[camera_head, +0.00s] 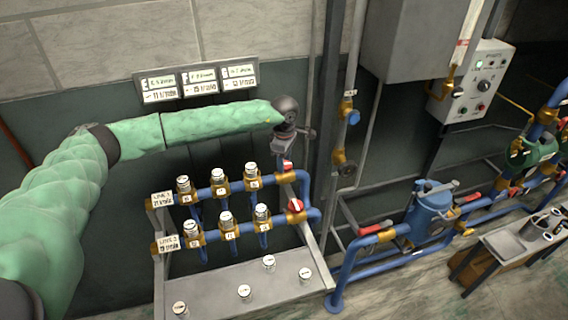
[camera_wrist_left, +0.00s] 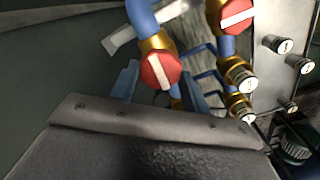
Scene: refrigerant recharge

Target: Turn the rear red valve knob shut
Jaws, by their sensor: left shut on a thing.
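The rear red valve knob (camera_head: 287,166) sits at the right end of the rear blue pipe, mostly hidden under my left gripper (camera_head: 286,157) in the head view. In the left wrist view the red knob (camera_wrist_left: 160,70), with a white bar across its face, lies between the two blue-grey fingers of my left gripper (camera_wrist_left: 161,86). The gripper is shut on this knob. The front red knob (camera_head: 296,206) stands apart on the lower pipe and also shows in the left wrist view (camera_wrist_left: 236,14). My right gripper is in neither view.
Several white-capped brass valves (camera_head: 222,186) line the two blue pipes on the left. A grey shelf (camera_head: 215,290) with white caps is below. A dark upright post (camera_head: 325,120) and a brass-fitted pipe (camera_head: 347,107) stand just right of my gripper.

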